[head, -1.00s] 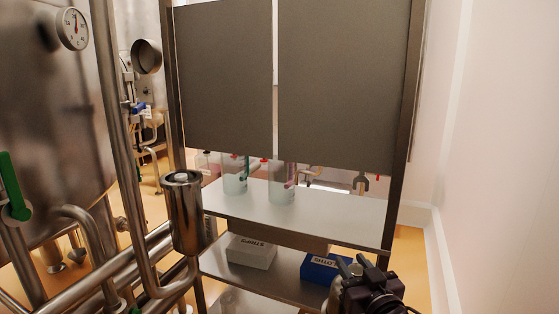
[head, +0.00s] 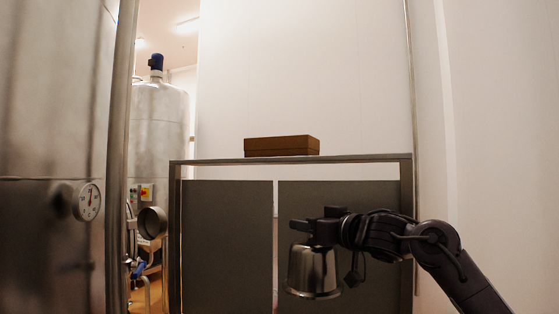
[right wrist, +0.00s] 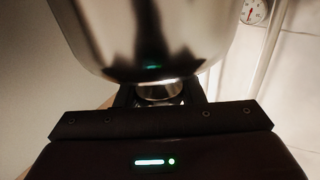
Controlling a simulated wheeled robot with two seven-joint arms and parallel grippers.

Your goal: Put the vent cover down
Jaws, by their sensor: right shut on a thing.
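The vent cover (head: 313,272) is a shiny steel cup, wide rim down, hanging below my right gripper (head: 312,230). The gripper is shut on its top. In the right wrist view the cover's polished body (right wrist: 150,40) fills the upper middle, and the gripper's fingers (right wrist: 160,93) are at its small knob. In the head view the cover is in the air, in front of the rack's right grey panel (head: 350,197). My left gripper is not in view.
A rack top (head: 365,157) runs across the middle; a brown box (head: 282,147) sits on it, with bare room on either side. A left grey panel (head: 225,240) hangs below. A steel tank with a gauge (head: 88,202) stands at the left.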

